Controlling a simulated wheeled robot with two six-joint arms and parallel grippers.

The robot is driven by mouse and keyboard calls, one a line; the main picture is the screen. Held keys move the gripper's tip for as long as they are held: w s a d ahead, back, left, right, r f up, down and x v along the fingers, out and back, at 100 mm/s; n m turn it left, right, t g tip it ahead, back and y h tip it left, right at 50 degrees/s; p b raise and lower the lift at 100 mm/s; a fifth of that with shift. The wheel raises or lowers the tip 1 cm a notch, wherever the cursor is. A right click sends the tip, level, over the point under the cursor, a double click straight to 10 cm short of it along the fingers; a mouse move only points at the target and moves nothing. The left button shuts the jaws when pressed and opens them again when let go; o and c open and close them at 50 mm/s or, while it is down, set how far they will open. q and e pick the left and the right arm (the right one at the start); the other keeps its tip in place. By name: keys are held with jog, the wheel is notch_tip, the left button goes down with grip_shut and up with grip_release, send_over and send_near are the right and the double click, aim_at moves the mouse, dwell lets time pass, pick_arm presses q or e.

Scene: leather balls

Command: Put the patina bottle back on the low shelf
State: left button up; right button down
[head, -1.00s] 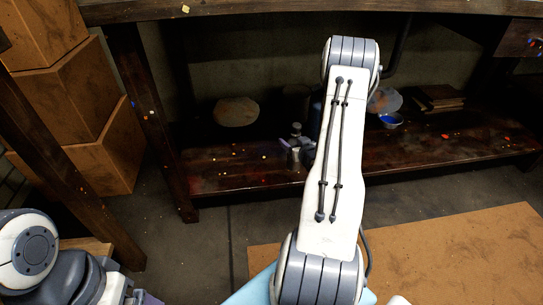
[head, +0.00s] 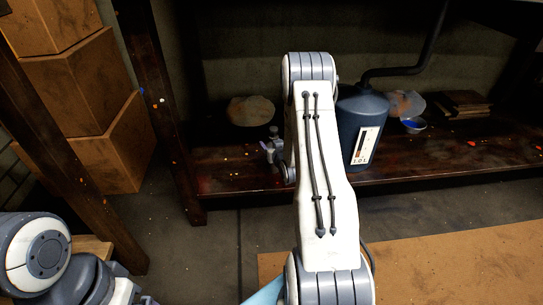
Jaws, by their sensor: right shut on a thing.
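My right arm reaches from the bottom centre over to the low shelf (head: 235,180). My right gripper (head: 274,153) shows small just left of my arm link, shut on the patina bottle (head: 273,132), a small greyish shape with a narrow top. The bottle looks about upright over the left part of the shelf. Whether its base touches the boards is too small to tell. My arm link hides part of the wrist. At the bottom left, only an edge of my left gripper (head: 148,300) shows, so its jaws cannot be made out.
A large dark blue container (head: 350,110) with a label and a bent pipe stands on the shelf. Cardboard boxes (head: 75,85) and a dark table leg (head: 165,100) are left.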

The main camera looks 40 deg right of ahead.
notch_tip(320, 180, down, 4)
jog(key=shift+r+b, duration=0.25)
jog(key=shift+b, duration=0.9)
jog(key=shift+f, duration=0.15)
jog(key=shift+c, duration=0.6)
grip_release()
